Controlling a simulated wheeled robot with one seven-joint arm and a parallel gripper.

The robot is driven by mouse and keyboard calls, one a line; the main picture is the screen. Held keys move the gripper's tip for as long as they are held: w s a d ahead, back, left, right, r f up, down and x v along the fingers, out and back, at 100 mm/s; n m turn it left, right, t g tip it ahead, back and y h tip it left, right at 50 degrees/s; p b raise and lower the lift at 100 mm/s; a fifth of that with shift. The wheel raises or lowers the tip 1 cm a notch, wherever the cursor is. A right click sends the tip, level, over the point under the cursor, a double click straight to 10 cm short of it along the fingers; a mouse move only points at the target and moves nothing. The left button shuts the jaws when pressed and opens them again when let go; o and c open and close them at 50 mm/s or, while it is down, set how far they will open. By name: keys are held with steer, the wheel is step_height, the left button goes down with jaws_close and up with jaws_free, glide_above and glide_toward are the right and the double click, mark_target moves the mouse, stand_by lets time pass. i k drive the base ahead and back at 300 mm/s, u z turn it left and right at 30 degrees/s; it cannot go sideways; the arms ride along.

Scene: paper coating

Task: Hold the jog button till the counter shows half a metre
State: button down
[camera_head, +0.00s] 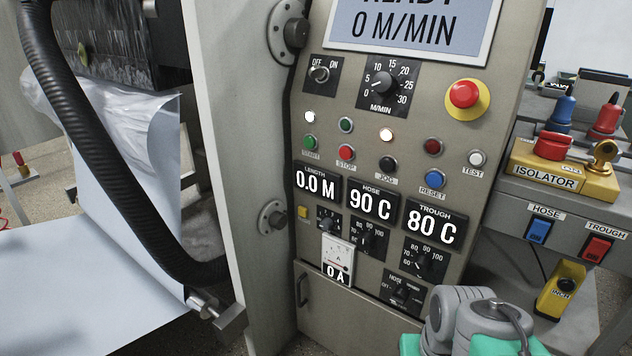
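The jog button (387,164) is a small black round button above a JOG label, on the front of the grey control cabinet. Nothing touches it. Grey rounded parts with teal pieces, which look like my arm, show at the bottom right, below and apart from the button. No gripper fingers can be seen.
A red stop button (346,152) sits left of jog and a blue reset button (432,179) right of it. A red mushroom button (464,94) sticks out above. An isolator bench (560,205) stands at right. A black hose (95,140) hangs at left beside the pale sheet.

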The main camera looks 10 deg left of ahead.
mark_target(387, 165)
steer(key=k, duration=0.5)
steer(key=u, duration=1.95)
steer(key=i, duration=0.2)
steer(key=z, duration=0.15)
